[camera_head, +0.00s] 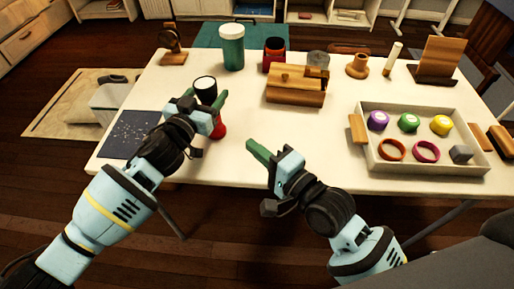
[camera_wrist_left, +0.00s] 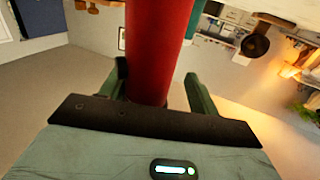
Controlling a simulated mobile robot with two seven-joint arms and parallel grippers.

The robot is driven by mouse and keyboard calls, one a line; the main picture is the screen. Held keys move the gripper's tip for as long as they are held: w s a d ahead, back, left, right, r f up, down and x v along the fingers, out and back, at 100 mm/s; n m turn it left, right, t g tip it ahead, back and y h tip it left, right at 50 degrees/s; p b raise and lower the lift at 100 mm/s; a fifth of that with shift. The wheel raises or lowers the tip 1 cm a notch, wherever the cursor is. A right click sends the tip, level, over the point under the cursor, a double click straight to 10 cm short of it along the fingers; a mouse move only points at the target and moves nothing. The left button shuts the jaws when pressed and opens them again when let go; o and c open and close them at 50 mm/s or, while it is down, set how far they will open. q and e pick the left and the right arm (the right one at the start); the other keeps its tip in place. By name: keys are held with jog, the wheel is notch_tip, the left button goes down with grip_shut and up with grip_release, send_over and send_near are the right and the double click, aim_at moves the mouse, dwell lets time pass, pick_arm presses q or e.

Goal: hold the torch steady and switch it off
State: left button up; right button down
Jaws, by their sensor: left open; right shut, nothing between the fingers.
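In the left wrist view the red torch body (camera_wrist_left: 160,55) passes between the two spread fingers, with a gap visible on the right side. I cannot see the torch's switch or tell if it is lit. My right gripper (camera_head: 252,148) is shut and empty by the table's front edge, to the right of the torch.
A wooden box (camera_head: 295,95), a teal jar (camera_head: 232,52) and a red jar (camera_head: 274,60) stand behind. A tray (camera_head: 430,167) of rings and coloured discs is at the right. A dark speckled sheet (camera_head: 128,135) lies left. The table between torch and tray is clear.

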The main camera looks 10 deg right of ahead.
pick_arm(q)
jog(key=shift+s, duration=0.1)
jog(key=v, duration=1.2)
